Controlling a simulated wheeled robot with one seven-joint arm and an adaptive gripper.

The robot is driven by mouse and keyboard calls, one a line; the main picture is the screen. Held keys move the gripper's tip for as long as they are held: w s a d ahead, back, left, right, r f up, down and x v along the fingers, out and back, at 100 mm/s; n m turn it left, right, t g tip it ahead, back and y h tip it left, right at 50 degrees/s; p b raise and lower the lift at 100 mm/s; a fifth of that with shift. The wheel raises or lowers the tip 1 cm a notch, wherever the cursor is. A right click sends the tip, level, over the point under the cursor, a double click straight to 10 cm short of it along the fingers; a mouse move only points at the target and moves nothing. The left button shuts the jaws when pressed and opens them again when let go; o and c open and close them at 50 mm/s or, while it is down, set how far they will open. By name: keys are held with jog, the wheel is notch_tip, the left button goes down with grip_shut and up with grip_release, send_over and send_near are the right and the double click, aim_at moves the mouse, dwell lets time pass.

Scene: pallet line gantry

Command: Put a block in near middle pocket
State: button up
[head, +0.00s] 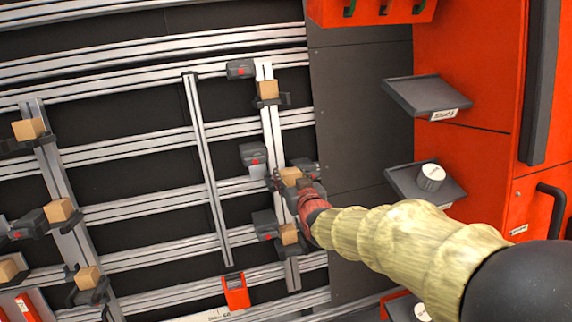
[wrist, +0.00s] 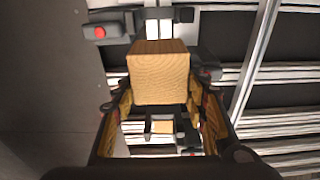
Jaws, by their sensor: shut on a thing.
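My gripper (head: 290,184) is shut on a light wooden block (head: 291,175) at the middle of the right upright rail (head: 272,135). In the wrist view the block (wrist: 158,78) fills the space ahead of and between the two fingers (wrist: 160,105). A dark holder sits close by the block, but my gripper hides whether the block rests in it. I cannot tell which holder is the near middle pocket.
Several blocks sit in holders on the left upright rail (head: 60,165), including an upper block (head: 28,128). Grey shelves (head: 430,97) stick out from the red cabinet (head: 470,60) on the right; one holds a white cylinder (head: 431,177).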

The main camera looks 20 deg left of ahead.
jog(key=shift+x, duration=1.85)
jog(key=shift+s+d+f, duration=0.1)
jog(key=shift+f, duration=0.05)
